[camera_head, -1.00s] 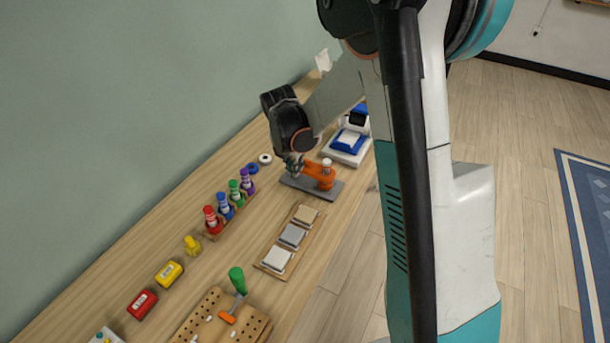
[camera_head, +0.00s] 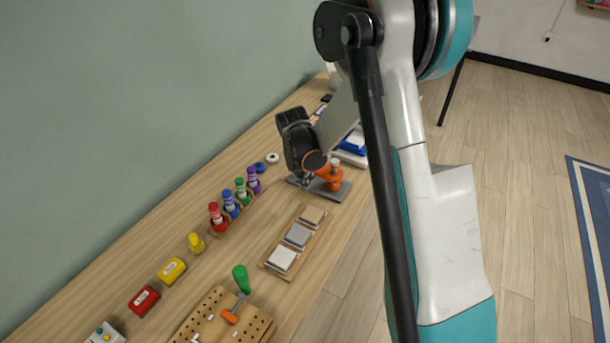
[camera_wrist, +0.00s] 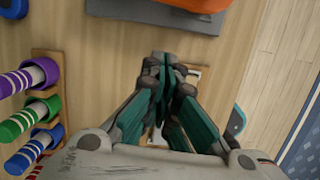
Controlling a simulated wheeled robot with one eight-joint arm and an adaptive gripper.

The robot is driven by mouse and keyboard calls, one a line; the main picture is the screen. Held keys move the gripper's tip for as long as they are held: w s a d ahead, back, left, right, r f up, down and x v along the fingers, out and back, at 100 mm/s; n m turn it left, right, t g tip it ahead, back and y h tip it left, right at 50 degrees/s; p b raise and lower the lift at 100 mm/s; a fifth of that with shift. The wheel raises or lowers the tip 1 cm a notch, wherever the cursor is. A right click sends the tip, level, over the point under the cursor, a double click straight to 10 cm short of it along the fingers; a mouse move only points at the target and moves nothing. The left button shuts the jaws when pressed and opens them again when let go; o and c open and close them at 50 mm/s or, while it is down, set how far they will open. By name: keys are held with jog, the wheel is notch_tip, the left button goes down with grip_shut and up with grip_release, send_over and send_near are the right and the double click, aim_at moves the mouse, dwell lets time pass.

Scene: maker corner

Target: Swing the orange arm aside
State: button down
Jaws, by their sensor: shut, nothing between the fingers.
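The orange arm (camera_head: 330,174) is mounted on a grey base plate (camera_head: 338,193) with a white-topped post on the wooden bench. Part of it is hidden behind my wrist in the head view. In the wrist view, the orange arm (camera_wrist: 200,4) shows only as a strip at the top edge, above the grey plate (camera_wrist: 150,13). My gripper (camera_wrist: 166,62) is shut and empty, its green-sided fingers together. In the head view my gripper (camera_head: 306,181) is low beside the orange arm's left end; I cannot tell whether they touch.
A rack of coloured cylinders (camera_head: 230,205) stands left of my gripper. A blue and white device (camera_head: 352,145) stands behind. The bench's right edge is close.

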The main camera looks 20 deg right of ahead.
jog(key=b+x, duration=0.1)
jog(key=x, duration=0.2)
jog(key=shift+f, duration=0.35)
jog(key=shift+w+d+r+b, duration=0.15)
jog(key=shift+w+d, duration=0.2)
jog(key=shift+d, duration=0.2)
jog(key=shift+w+d+r+b, duration=0.15)
jog(key=shift+w+d, duration=0.25)
jog(key=shift+d, duration=0.2)
jog(key=shift+w+d, duration=0.4)
jog(key=shift+d, duration=0.1)
